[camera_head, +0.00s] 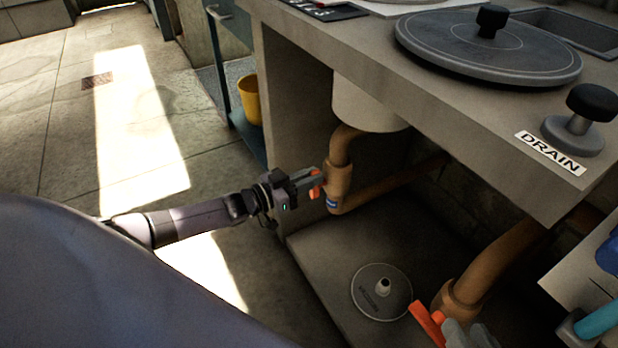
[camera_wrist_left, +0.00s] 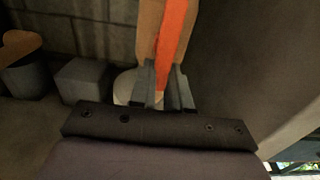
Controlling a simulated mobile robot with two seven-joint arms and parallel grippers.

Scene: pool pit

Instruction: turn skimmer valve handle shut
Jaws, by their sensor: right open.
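The valve (camera_head: 339,188) on the left brown pipe has an orange handle (camera_head: 316,192) and a small blue label too small to read. My left gripper (camera_head: 312,181) reaches it from the left. In the left wrist view the orange handle (camera_wrist_left: 172,45) runs down between the fingers of my left gripper (camera_wrist_left: 163,88), which sit close on both sides of it. The fingers look shut on the handle, though the contact itself is partly hidden.
A second orange handle (camera_head: 428,323) is by the right brown pipe (camera_head: 500,262). A round lid (camera_head: 381,291) lies on the pit floor. The counter (camera_head: 455,100) overhangs the pipes and bears a DRAIN label (camera_head: 550,153). A yellow bucket (camera_head: 250,99) stands behind. Open floor lies left.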

